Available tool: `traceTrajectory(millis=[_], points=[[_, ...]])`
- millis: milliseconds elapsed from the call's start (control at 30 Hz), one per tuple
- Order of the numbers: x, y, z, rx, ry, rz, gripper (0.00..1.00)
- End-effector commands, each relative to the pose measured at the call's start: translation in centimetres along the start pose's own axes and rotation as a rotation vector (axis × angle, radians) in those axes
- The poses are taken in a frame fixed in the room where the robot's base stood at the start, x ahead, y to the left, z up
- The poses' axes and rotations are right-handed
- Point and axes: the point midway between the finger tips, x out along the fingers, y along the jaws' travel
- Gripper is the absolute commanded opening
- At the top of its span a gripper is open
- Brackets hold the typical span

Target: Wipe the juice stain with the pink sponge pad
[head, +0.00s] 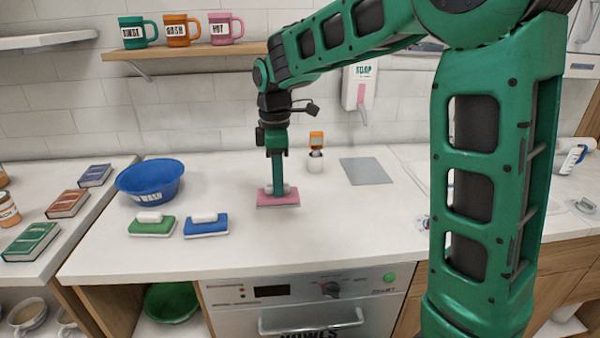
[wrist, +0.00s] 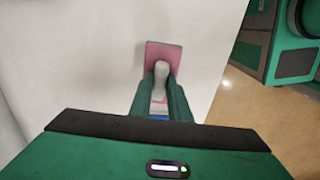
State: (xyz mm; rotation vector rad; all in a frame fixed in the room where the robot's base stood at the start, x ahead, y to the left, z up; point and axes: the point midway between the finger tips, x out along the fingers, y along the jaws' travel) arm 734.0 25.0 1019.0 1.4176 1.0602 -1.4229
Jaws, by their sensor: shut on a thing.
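The pink sponge pad (head: 278,201) with a pale grip on top is at the middle of the white counter in the head view. My gripper (head: 278,186) points down and is shut on the pad's grip. The wrist view shows the pad (wrist: 160,54) with its pale grip between the two fingers of my gripper (wrist: 160,82). I cannot tell whether the pad touches the counter or is just above it. No juice stain shows clearly in either view.
A green pad (head: 152,228) and a blue pad (head: 206,227) lie left of my gripper, with a blue bowl (head: 150,181) behind them. The front counter (head: 300,245) is clear.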

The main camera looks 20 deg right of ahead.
Motion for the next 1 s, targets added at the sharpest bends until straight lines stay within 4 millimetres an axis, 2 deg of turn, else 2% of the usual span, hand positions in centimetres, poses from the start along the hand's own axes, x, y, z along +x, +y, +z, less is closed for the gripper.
traceTrajectory(millis=[300,1000], points=[[-2.3,0.1,0.1,0.002,0.001,0.002,0.00],[-2.6,-0.2,-0.1,-0.005,0.001,0.001,0.00]])
